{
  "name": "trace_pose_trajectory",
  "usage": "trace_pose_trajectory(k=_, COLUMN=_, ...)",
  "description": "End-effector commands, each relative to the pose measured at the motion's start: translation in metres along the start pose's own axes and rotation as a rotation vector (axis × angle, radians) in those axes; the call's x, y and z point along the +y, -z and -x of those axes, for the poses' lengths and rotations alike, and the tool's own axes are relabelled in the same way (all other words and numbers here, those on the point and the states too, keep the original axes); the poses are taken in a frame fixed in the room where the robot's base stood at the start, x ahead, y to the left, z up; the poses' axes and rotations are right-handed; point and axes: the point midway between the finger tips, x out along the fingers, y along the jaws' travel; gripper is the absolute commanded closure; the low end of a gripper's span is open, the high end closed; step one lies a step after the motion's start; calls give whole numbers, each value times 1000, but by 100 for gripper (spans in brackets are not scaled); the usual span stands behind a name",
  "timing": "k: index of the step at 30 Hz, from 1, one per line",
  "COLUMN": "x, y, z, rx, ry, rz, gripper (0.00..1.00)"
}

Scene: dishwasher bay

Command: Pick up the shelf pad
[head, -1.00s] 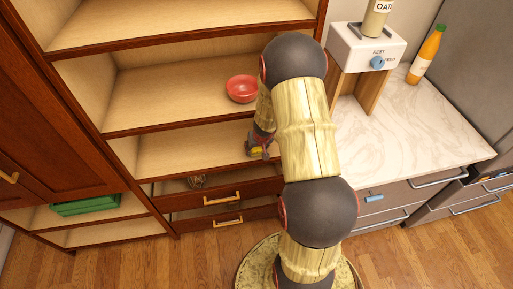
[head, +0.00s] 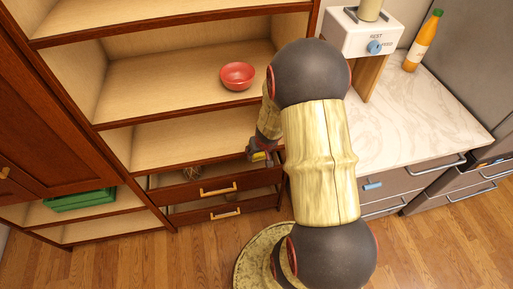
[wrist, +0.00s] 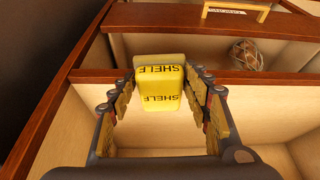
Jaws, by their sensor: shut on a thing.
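The shelf pad (wrist: 160,88) is a yellow block with "SHELF" printed in black on its faces. In the wrist view it sits between the two fingers of my gripper (wrist: 158,100), which is shut on it. In the head view my gripper (head: 262,157) is at the front edge of the shelf above the drawers, at its right end. Only a small bit of yellow shows there, and my arm hides part of the area.
A red bowl (head: 238,75) stands on the shelf above. Below my gripper is a partly open drawer (head: 215,190) holding a round netted ball (wrist: 250,54). A green crate (head: 80,200) sits low at the left. A marble counter (head: 420,115) is to the right.

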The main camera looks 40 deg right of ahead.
Motion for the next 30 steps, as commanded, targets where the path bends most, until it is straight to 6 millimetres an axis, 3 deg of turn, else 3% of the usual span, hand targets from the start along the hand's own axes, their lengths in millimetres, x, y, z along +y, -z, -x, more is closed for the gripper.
trace_pose_trajectory(k=21, x=0, y=-68, z=28, rx=2, ry=-1, rz=-1, gripper=77)
trace_pose_trajectory(k=30, x=0, y=-88, z=37, rx=1, ry=0, rz=-1, gripper=77)
